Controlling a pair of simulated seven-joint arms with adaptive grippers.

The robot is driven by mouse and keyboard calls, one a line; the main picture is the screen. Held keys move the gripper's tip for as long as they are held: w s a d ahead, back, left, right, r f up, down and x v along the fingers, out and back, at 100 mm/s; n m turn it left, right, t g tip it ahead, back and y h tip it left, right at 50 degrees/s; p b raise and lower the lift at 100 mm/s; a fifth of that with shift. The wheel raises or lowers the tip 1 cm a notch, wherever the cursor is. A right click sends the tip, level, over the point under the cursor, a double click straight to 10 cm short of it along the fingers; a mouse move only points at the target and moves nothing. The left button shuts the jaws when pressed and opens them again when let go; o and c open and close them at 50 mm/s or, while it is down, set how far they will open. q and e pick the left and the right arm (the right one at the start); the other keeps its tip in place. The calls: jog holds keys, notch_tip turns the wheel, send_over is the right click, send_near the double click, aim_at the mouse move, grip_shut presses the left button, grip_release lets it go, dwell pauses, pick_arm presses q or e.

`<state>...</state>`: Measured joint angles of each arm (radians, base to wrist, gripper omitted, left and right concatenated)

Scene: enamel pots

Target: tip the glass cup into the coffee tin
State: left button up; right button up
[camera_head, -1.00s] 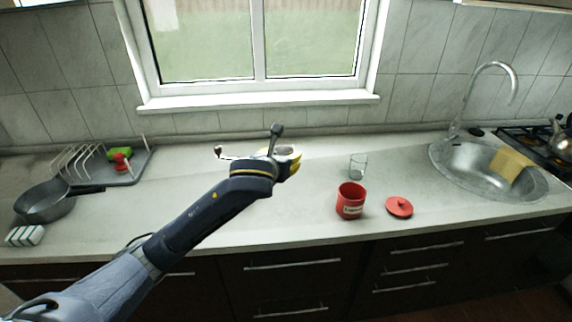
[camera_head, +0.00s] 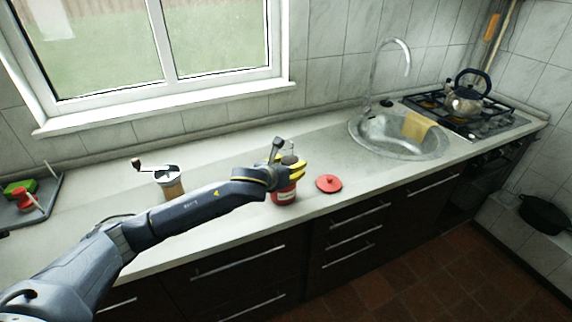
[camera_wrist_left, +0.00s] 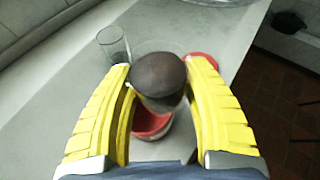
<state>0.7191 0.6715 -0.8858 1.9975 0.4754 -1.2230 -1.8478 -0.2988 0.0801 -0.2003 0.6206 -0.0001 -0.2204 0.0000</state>
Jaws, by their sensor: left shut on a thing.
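My left gripper (camera_head: 296,168) is shut on a brown, round-ended thing (camera_wrist_left: 158,76) above the red coffee tin (camera_head: 284,194). I cannot tell whether this is a glass cup with brown contents. The brown thing also shows between the fingers in the head view (camera_head: 289,160). In the wrist view it covers part of the tin's open mouth (camera_wrist_left: 150,122). A clear, empty-looking glass (camera_wrist_left: 113,44) stands beside the tin, apart from the gripper; in the head view it is mostly hidden behind the gripper. My right gripper is not in view.
The red lid (camera_head: 328,183) lies on the counter right of the tin. A hand grinder (camera_head: 170,182) stands to the left. The sink (camera_head: 398,137) and a stove with a kettle (camera_head: 465,100) are farther right. A rack tray (camera_head: 40,205) is at the far left.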

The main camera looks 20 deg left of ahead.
pick_arm(q)
jog(key=shift+s+d+f+n+g+h, duration=0.15)
jog(key=shift+f+n+g+h, duration=0.15)
jog(key=shift+n+h, duration=0.35)
jog(key=n+h, duration=0.1)
jog(key=d+n+h, duration=0.1)
jog(key=n, duration=0.1)
jog(key=shift+s+f+n, duration=0.1)
jog(key=shift+f+n, duration=0.15)
jog(key=shift+f, duration=0.15)
jog(key=shift+n+g+h, duration=0.4)
jog(key=shift+n+h, duration=0.25)
jog(key=shift+n, duration=0.25)
jog(key=shift+n+h, duration=0.8)
jog(key=shift+n, duration=0.1)
jog(key=n, duration=0.1)
jog(key=n+h, duration=0.1)
jog(key=shift+a+r+n, duration=0.3)
jog(key=shift+r, duration=0.1)
jog(key=shift+w+a+r+n+t+h, duration=0.2)
jog(key=shift+r+n+t+h, duration=0.15)
jog(key=shift+n, duration=0.35)
jog(key=shift+w+a+r+n+t+h, duration=0.15)
jog(key=shift+n+t+h, duration=0.1)
jog(key=shift+n+h, duration=0.35)
jog(key=shift+s, duration=0.1)
